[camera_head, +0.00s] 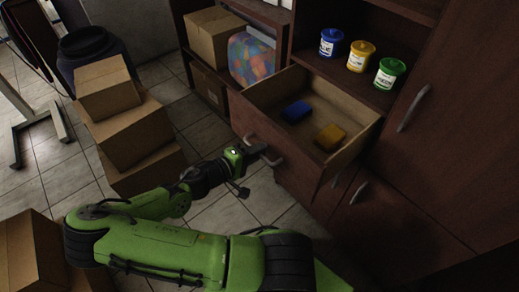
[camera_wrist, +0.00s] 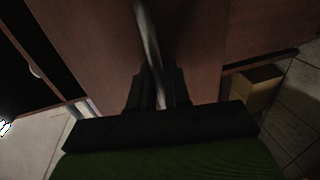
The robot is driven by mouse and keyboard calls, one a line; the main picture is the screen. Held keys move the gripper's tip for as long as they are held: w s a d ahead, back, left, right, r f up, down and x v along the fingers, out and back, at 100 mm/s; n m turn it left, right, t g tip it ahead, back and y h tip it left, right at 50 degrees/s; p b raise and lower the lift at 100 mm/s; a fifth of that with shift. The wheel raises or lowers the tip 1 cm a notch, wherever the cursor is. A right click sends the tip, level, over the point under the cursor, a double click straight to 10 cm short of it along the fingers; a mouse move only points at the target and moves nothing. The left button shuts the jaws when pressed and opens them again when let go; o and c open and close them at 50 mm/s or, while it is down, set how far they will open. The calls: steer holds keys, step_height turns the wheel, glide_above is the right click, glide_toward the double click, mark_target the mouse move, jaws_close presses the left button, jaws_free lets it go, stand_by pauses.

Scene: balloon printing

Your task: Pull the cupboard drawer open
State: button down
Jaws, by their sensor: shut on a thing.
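The cupboard drawer (camera_head: 281,151) stands pulled well out from the dark wood cupboard (camera_head: 420,150) in the head view. Inside it lie a blue block (camera_head: 296,111) and a yellow block (camera_head: 330,137). My gripper (camera_head: 262,153) is at the drawer's front, on its metal handle (camera_head: 272,161). In the wrist view the dark fingers (camera_wrist: 158,88) are shut around the grey handle bar (camera_wrist: 149,35), close to the drawer front (camera_wrist: 195,60). The fingertips are dark, and their exact contact is hard to see.
Blue (camera_head: 330,42), yellow (camera_head: 361,56) and green (camera_head: 389,73) tubs stand on the shelf above the drawer. Stacked cardboard boxes (camera_head: 135,135) and a dark barrel (camera_head: 90,50) stand at the left. Some tiled floor (camera_head: 225,215) is free beside my arm.

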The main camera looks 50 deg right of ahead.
steer(key=c, duration=1.3)
jaws_free()
steer(key=shift+o, duration=0.2)
steer(key=p+v, duration=0.3)
steer(key=v, duration=1.2)
steer(key=shift+a, duration=0.4)
steer(key=shift+w+r, duration=0.1)
